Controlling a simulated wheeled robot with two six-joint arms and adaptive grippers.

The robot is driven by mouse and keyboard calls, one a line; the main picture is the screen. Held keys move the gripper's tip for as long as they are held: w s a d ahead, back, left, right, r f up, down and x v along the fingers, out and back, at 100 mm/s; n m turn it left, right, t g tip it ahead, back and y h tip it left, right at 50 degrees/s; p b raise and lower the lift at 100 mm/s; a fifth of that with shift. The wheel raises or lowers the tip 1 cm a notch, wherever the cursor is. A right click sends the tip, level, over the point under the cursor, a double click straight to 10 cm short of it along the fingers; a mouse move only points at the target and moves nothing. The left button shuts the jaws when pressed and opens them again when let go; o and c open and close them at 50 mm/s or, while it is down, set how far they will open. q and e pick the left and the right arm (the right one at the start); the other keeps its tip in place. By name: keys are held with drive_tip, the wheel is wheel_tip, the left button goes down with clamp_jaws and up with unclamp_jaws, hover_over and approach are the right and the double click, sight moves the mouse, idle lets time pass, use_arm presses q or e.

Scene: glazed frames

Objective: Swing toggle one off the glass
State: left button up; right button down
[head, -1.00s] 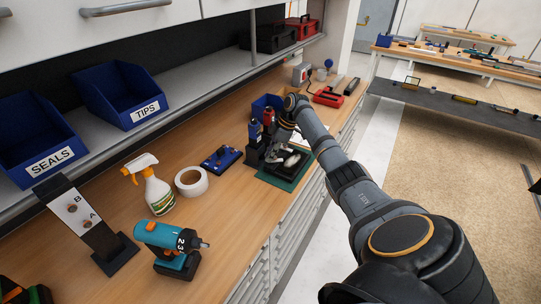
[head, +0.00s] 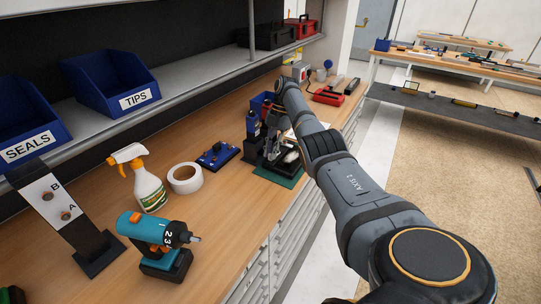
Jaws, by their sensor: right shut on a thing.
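A small dark fixture on a green base (head: 279,176) stands near the bench's front edge. A pale, shiny part (head: 291,157) shows on it; I cannot tell whether this is the glass. My right gripper (head: 272,150) is at this fixture, pointing down, mostly hidden by my own arm and dark parts around it. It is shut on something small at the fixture. Toggle one cannot be made out, and I cannot see whether it is the thing held. My left gripper is not in view.
A blue plate with small parts (head: 218,156), a tape roll (head: 185,179), a spray bottle (head: 146,182), a teal drill (head: 160,242) and an A/B stand (head: 72,226) stand to the left. A dark blue bottle (head: 253,125) is close beside the gripper. Blue bins (head: 110,88) sit on the shelf.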

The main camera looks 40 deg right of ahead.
drive_tip(key=shift+n+b, duration=0.4)
drive_tip(key=shift+n, duration=0.2)
drive_tip(key=shift+g, duration=0.3)
drive_tip(key=c, duration=1.3)
unclamp_jaws()
drive_tip(key=shift+s, duration=0.1)
